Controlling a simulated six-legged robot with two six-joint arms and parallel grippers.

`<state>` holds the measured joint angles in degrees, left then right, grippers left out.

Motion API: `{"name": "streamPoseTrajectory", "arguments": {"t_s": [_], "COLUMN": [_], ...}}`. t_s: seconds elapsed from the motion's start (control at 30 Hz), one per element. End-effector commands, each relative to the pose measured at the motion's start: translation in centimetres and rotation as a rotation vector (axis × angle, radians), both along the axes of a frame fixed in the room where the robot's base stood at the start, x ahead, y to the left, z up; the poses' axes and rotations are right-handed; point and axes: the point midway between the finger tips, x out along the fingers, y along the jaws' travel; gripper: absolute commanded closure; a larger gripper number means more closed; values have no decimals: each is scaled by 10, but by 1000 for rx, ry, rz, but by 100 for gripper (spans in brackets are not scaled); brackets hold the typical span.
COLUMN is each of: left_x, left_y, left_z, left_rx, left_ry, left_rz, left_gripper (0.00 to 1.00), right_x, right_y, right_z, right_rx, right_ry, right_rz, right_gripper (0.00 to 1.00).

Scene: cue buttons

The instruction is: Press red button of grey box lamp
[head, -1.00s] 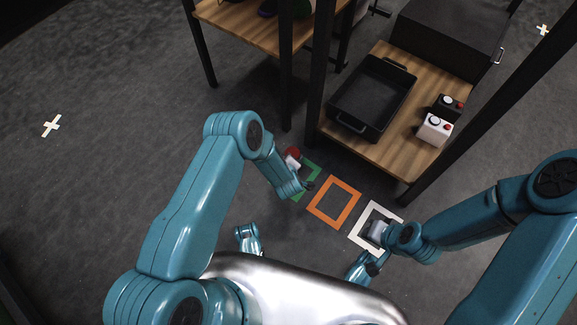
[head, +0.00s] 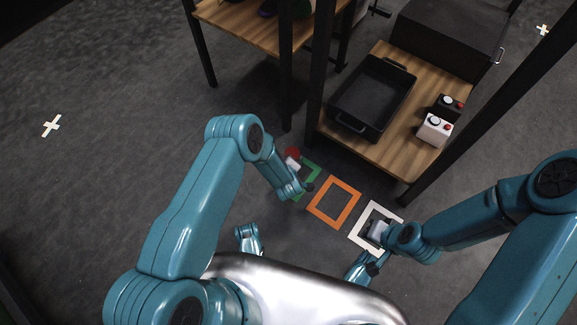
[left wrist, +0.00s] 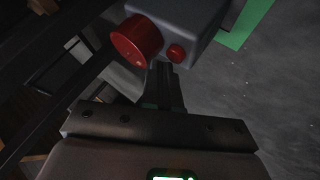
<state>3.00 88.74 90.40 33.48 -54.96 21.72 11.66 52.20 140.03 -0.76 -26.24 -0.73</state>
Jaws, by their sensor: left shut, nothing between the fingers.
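The grey box lamp (left wrist: 190,14) is close in the left wrist view, with a large red dome (left wrist: 137,40) and a small red button (left wrist: 176,53) on one face. My left gripper (left wrist: 164,72) is shut and empty, its fingertips right beside the small red button. I cannot tell whether they touch it. In the head view the lamp's red dome (head: 292,153) shows by the green square, and my left forearm hides much of the box. My right gripper (head: 388,235) is over the white square; its fingers are too unclear to read.
Green (head: 313,168), orange (head: 334,202) and white (head: 392,212) square outlines lie on the floor. A pale grey block (head: 377,229) is in the white one. A wooden shelf (head: 390,160) holds a black tray (head: 352,122), a white button box (head: 434,129) and a black one (head: 446,107).

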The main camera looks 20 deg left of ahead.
Motion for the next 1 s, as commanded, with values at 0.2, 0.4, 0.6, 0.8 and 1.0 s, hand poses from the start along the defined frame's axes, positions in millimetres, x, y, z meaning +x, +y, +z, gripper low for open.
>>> {"name": "streamPoseTrajectory", "arguments": {"t_s": [0.2,0.4,0.6,0.8,1.0], "left_x": [0,0,0,0,0], "left_y": [0,0,0,0,0], "left_z": [-1,-4,-6,-6,4], "left_rx": [0,0,0,0,0], "left_ry": [0,0,0,0,0], "left_rz": [0,0,0,0,0], "left_gripper": [100,100,100,100,100], "right_x": [0,0,0,0,0], "right_y": [0,0,0,0,0], "right_z": [0,0,0,1,9], "right_rx": [0,0,0,0,0], "right_ry": [0,0,0,0,0], "right_rz": [0,0,0,0,0], "right_gripper": [100,100,100,100,100]}}
